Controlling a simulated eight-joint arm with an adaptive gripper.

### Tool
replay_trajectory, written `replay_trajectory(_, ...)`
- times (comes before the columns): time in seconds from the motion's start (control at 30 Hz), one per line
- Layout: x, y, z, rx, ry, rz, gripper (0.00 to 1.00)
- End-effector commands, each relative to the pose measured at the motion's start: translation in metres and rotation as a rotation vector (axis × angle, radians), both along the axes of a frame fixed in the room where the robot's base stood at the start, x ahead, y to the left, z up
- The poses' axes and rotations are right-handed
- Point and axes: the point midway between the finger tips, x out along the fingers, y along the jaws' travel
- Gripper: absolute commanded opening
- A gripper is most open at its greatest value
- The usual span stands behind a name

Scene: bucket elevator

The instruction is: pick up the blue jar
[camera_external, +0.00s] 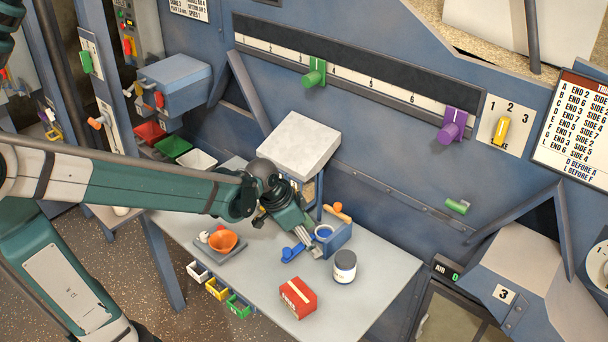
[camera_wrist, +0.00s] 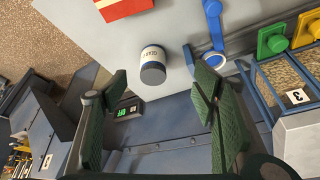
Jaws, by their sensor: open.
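The blue jar (camera_external: 345,266) stands upright on the grey table, with a dark blue-grey lid and body and a white label band. In the wrist view the jar (camera_wrist: 153,66) lies just beyond the gap between my fingers, and nothing touches it. My gripper (camera_external: 314,243) is above the table, up and to the left of the jar in the external view. In the wrist view its two dark green fingers (camera_wrist: 160,90) are spread wide and empty.
A red box (camera_external: 298,298) stands in front of the jar. A blue scoop (camera_external: 292,252) lies left, beside my gripper. The table's right side is clear.

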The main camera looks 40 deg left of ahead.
Motion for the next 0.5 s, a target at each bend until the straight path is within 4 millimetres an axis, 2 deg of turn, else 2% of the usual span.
replay_trajectory(0.5, 0.051, -0.026, -0.029, 0.004, 0.038, -0.190, 0.59)
